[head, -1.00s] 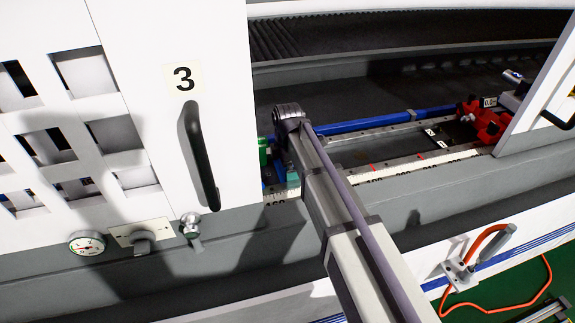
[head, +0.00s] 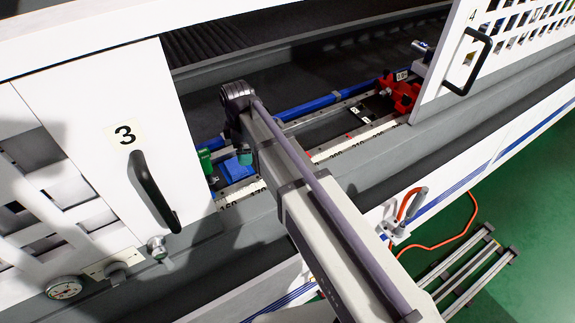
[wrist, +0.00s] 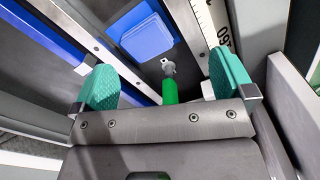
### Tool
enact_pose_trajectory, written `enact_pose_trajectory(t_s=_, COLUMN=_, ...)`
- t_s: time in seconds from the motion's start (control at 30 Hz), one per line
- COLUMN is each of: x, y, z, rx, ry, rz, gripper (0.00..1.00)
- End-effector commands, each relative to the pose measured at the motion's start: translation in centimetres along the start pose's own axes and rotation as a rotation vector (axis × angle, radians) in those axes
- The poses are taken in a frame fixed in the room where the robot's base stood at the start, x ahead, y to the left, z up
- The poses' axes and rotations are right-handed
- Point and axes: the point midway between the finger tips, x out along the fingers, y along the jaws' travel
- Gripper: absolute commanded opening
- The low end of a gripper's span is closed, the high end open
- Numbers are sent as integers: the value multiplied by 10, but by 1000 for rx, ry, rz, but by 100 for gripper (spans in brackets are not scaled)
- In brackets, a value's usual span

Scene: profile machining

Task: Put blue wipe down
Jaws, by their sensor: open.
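The blue wipe (head: 236,167) is a small folded blue block inside the machine, left of my arm in the head view. In the wrist view the blue wipe (wrist: 147,38) lies flat on the dark bed between two rails, just beyond my fingertips. My gripper (wrist: 162,66) is open, with its two teal fingers wide apart and nothing between them that they touch. In the head view my arm hides most of the gripper; only a bit of teal finger shows beside the wipe.
A green cylinder with a metal tip (wrist: 169,88) stands close between the fingers in the wrist view. A scale rail (head: 240,190) runs along the front. White door 3 (head: 95,130) stands to the left, door 4 (head: 495,60) to the right. A red clamp (head: 400,92) sits farther right.

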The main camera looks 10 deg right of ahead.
Motion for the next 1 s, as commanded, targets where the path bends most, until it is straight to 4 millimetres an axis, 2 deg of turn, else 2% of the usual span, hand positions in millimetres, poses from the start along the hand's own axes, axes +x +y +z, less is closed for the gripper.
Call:
enact_pose_trajectory(t_s=0.03, x=0, y=-32, z=36, rx=214, ry=-1, rz=0, gripper=100)
enact_pose_trajectory(t_s=0.13, x=0, y=-82, z=94, rx=734, ry=-2, rz=0, gripper=100)
enact_pose_trajectory(t_s=0.2, x=0, y=-113, z=125, rx=1058, ry=-2, rz=0, gripper=100)
enact_pose_trajectory(t_s=0.3, x=0, y=-142, z=150, rx=1374, ry=-3, rz=1, gripper=100)
enact_pose_trajectory(t_s=0.33, x=0, y=-146, z=153, rx=1431, ry=-3, rz=1, gripper=100)
enact_pose_trajectory(t_s=0.43, x=-1, y=-149, z=158, rx=1509, ry=-3, rz=1, gripper=100)
enact_pose_trajectory(t_s=0.6, x=-1, y=-147, z=157, rx=1507, ry=-3, rz=1, gripper=100)
enact_pose_trajectory(t_s=0.73, x=25, y=-147, z=157, rx=1505, ry=-3, rz=1, gripper=100)
enact_pose_trajectory(t_s=0.83, x=18, y=-146, z=156, rx=1504, ry=-3, rz=1, gripper=100)
enact_pose_trajectory(t_s=1.0, x=18, y=-146, z=156, rx=1503, ry=-3, rz=1, gripper=100)
